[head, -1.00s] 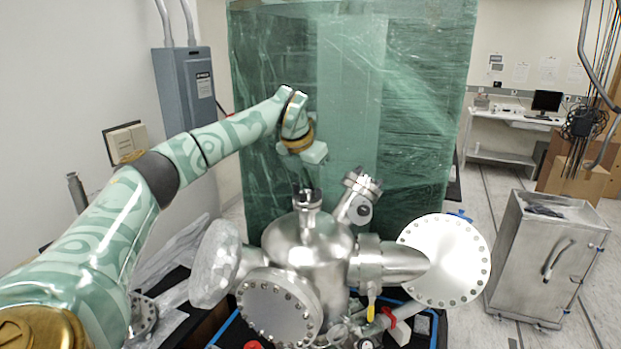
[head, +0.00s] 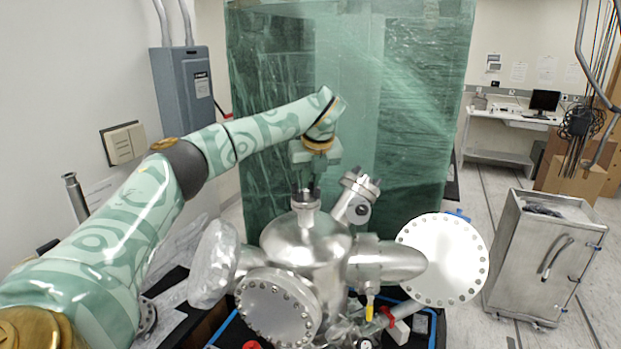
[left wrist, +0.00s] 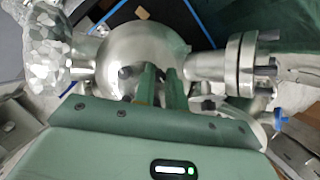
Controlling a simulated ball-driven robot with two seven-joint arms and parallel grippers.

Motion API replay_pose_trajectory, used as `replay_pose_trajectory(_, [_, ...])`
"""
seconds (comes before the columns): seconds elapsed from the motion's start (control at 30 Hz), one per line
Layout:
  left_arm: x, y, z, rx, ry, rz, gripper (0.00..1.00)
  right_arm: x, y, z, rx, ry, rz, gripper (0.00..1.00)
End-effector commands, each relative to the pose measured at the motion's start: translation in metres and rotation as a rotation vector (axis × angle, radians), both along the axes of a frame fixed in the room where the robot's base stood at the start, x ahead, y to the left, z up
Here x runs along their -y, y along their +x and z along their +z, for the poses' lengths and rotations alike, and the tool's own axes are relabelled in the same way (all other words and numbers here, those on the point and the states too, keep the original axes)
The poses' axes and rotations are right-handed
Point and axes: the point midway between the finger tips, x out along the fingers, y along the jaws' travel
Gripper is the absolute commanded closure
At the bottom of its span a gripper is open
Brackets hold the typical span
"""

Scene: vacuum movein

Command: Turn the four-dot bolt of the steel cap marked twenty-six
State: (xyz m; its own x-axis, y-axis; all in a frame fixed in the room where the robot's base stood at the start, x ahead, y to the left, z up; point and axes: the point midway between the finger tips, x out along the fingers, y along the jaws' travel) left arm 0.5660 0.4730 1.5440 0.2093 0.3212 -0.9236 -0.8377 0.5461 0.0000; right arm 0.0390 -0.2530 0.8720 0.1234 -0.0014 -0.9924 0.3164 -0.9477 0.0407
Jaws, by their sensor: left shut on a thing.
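The steel chamber (head: 305,245) has a short upright neck with a small cap (head: 306,200) on top. My left gripper (head: 306,188) points down at this cap, its fingers at the cap's upper rim. In the left wrist view the fingers (left wrist: 160,72) reach over the round chamber (left wrist: 115,55), close together. The left gripper is shut on a small part there, apparently a bolt, mostly hidden by the fingers. I cannot read a twenty-six or make out dots. My right gripper is not in view.
An angled flanged port (head: 358,195) stands just right of the neck. A foil-wrapped port (head: 213,265) is at left, a large bolted disc (head: 442,258) at right. Behind is a green wrapped crate (head: 400,100). A steel cabinet (head: 545,255) stands on the floor at right.

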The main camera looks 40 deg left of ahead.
Motion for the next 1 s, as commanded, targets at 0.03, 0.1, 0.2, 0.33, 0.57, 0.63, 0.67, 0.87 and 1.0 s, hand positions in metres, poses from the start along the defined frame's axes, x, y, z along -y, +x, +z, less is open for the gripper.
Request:
replay_pose_trajectory(0.03, [0.0007, 0.0007, 0.0005, 0.001, 0.001, 0.037, 1.0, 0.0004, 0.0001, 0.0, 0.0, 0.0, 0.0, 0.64])
replay_pose_trajectory(0.1, [0.0011, 0.001, 0.0007, 0.001, 0.0, 0.091, 1.0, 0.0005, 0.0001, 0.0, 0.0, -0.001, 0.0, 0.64])
replay_pose_trajectory(0.2, [0.0009, 0.0012, 0.0005, 0.0, 0.0, 0.158, 1.0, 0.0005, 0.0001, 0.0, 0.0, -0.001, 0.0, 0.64])
replay_pose_trajectory(0.33, [0.0011, 0.0017, 0.0003, 0.0, 0.0, 0.228, 1.0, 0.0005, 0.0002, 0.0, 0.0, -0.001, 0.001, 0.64])
replay_pose_trajectory(0.57, [0.0014, 0.0019, 0.0004, 0.0, -0.001, 0.302, 1.0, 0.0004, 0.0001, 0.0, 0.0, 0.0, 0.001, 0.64])
replay_pose_trajectory(0.63, [0.0012, 0.002, 0.0004, 0.001, -0.002, 0.313, 1.0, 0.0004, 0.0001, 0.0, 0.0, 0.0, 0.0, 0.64])
replay_pose_trajectory(0.67, [0.0011, 0.0019, 0.0004, 0.001, -0.002, 0.318, 1.0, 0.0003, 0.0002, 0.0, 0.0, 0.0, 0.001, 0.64])
replay_pose_trajectory(0.87, [0.001, 0.002, 0.0003, 0.0, -0.001, 0.326, 1.0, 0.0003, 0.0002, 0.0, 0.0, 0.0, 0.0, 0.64])
replay_pose_trajectory(1.0, [0.0011, 0.0019, 0.0003, 0.001, -0.002, 0.324, 1.0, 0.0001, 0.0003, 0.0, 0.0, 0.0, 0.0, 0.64])
